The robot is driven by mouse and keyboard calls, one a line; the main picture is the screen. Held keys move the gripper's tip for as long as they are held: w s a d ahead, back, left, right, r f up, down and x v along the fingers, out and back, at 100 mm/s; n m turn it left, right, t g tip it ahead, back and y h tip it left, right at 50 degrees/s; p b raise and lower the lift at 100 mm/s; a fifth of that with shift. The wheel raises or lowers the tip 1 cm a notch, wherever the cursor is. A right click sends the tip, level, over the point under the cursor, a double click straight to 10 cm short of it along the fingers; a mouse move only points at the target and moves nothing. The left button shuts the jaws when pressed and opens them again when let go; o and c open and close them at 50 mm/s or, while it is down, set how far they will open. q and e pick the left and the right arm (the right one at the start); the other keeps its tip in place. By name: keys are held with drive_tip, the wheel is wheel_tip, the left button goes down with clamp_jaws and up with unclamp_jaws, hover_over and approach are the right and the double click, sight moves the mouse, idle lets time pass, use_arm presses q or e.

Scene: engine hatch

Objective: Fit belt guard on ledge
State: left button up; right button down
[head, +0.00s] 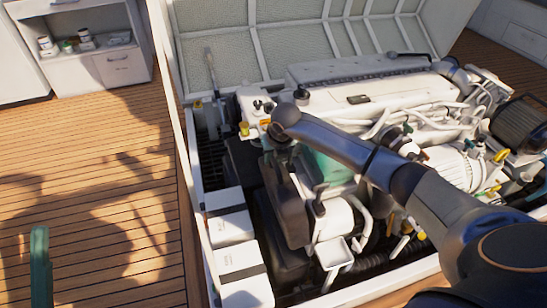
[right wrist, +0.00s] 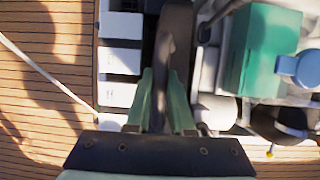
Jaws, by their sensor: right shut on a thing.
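My right gripper (right wrist: 161,76) has its two green fingers shut on a dark, narrow piece, the belt guard (right wrist: 176,30), seen nearly edge-on in the right wrist view. In the head view my right arm reaches over the engine from the lower right, and its wrist hides the fingers. A dark panel below the wrist (head: 286,205) appears to be the guard, hanging over the front of the engine. I cannot tell whether it touches anything. The ledge is not clearly distinguishable. A green upright piece at the lower left, apparently a finger of my left gripper (head: 40,262), shows only in part.
The white engine (head: 370,95) with hoses fills the open hatch. White boxes (head: 240,258) line the bay's left side. A teal box (right wrist: 265,50) with a blue cap stands right of the guard. The raised lid (head: 225,62) stands behind. Wooden deck (head: 100,180) at left is free.

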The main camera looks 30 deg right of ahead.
drive_tip(key=shift+w+a+r+p, duration=0.1)
drive_tip(key=shift+a+r+p, duration=0.1)
drive_tip(key=shift+r+p, duration=0.55)
drive_tip(key=shift+w+a+r+p, duration=0.15)
drive_tip(key=shift+r+p, duration=0.3)
drive_tip(key=shift+r, duration=0.6)
drive_tip(key=shift+s, duration=0.1)
